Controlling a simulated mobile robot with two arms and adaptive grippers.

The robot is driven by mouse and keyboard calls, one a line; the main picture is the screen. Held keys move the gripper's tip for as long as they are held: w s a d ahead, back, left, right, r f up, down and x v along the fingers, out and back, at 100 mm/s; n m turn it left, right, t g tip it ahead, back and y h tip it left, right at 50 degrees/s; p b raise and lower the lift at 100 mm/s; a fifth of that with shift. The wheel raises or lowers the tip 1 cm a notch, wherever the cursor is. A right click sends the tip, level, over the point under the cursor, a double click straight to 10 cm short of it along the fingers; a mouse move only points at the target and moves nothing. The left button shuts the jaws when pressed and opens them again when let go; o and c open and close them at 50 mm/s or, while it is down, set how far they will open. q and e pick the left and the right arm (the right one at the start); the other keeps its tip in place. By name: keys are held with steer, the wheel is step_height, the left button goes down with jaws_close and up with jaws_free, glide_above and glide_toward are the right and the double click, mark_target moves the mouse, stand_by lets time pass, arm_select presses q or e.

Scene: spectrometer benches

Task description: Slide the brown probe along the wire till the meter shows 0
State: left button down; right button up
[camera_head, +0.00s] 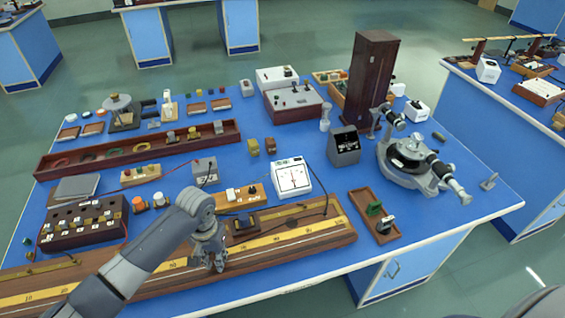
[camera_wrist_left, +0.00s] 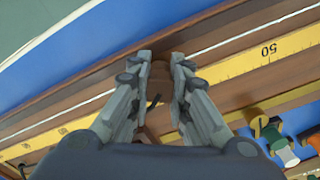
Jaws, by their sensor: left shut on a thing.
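The long wooden wire board (camera_head: 340,232) lies along the bench's front edge, with a yellow scale (camera_head: 300,232) on it. My right gripper is not in view.
A dark key box (camera_head: 85,222) stands behind the board at left. A small wooden tray (camera_head: 376,215) lies to its right, and a spectrometer (camera_head: 412,158) stands farther right. Leads run between the board and the parts behind it.

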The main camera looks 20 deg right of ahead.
arm_select(q)
steer(key=shift+s+a+f, duration=0.15)
steer(key=shift+s+f, duration=0.1)
steer(key=shift+f, duration=0.1)
steer(key=c, duration=1.4)
jaws_free()
steer(key=shift+w, duration=0.15)
steer(key=shift+r, duration=0.1)
